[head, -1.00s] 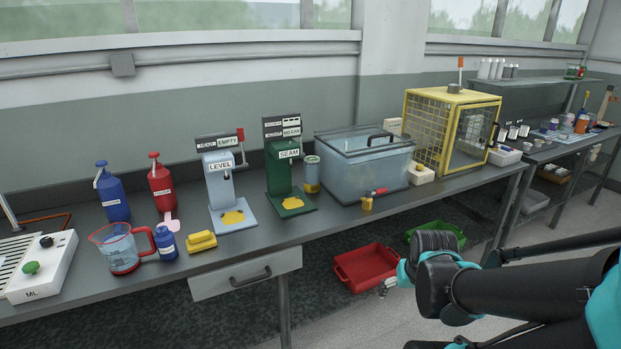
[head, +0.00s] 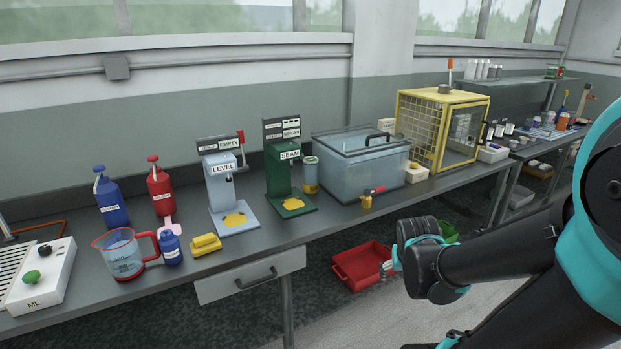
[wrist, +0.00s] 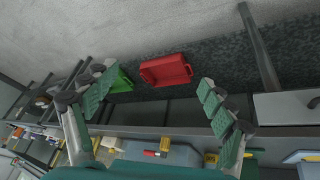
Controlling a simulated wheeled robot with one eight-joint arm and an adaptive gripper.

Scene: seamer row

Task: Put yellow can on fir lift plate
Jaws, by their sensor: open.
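The fir lift plate appears to be the dark green base plate (head: 271,206) of the green SEAM machine (head: 278,172), with a yellow patch (head: 293,203) on it. I cannot clearly pick out the yellow can. In the head view my gripper (head: 388,268) is low in front of the bench, mostly hidden by my arm.
The blue-grey LEVEL machine (head: 222,180), a measuring jug (head: 122,262), bottles and a yellow block (head: 205,244) crowd the left. A clear lidded tank (head: 350,178) and yellow cage (head: 430,125) stand right. A red tray (head: 350,275) is below the bench.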

